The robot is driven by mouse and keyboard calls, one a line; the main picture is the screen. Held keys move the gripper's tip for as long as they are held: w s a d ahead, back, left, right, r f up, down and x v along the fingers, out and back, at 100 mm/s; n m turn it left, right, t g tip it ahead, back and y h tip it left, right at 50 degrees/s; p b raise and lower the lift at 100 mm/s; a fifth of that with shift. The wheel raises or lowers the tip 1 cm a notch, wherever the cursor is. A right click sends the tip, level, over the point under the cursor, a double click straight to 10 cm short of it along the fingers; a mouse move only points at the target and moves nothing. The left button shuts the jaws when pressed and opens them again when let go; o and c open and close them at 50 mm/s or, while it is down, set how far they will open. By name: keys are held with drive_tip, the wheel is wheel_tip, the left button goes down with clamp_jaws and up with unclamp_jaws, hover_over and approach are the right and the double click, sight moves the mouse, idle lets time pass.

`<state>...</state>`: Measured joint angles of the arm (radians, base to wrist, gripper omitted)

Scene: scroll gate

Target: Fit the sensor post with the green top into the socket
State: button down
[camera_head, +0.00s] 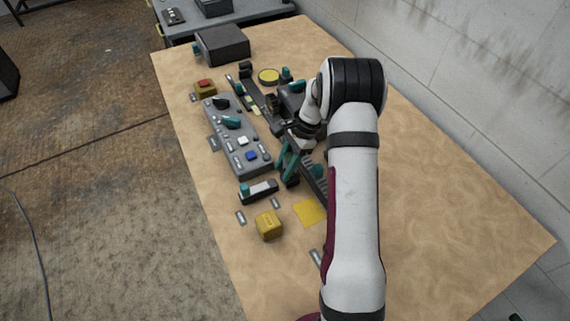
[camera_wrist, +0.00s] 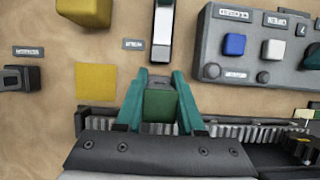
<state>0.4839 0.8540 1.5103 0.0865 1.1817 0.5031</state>
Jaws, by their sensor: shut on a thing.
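My gripper (camera_wrist: 160,90) has teal fingers and is shut on a green-topped block, which looks like the sensor post (camera_wrist: 159,106). In the head view my gripper (camera_head: 288,163) is low over the middle of the table, beside the grey control panel. The post's lower part is hidden, and I cannot tell whether it touches anything below. A toothed dark rack (camera_wrist: 240,131) lies just behind it in the wrist view. A small dark block with a squarish face (camera_wrist: 18,79) stands at the left edge there; it may be the socket, but I cannot tell.
The control panel (camera_head: 236,135) with knobs and buttons lies left of my gripper. A black-and-white slider (camera_head: 262,190), a yellow cube (camera_head: 269,226) and a flat yellow square (camera_head: 309,212) are nearer. A dark box (camera_head: 223,45) stands far back. The table's right side is clear.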

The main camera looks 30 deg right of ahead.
sight(285, 158)
drive_tip(key=shift+f, duration=0.8)
unclamp_jaws()
idle(0.5)
drive_tip(key=shift+r, duration=0.1)
drive_tip(key=shift+r, duration=3.45)
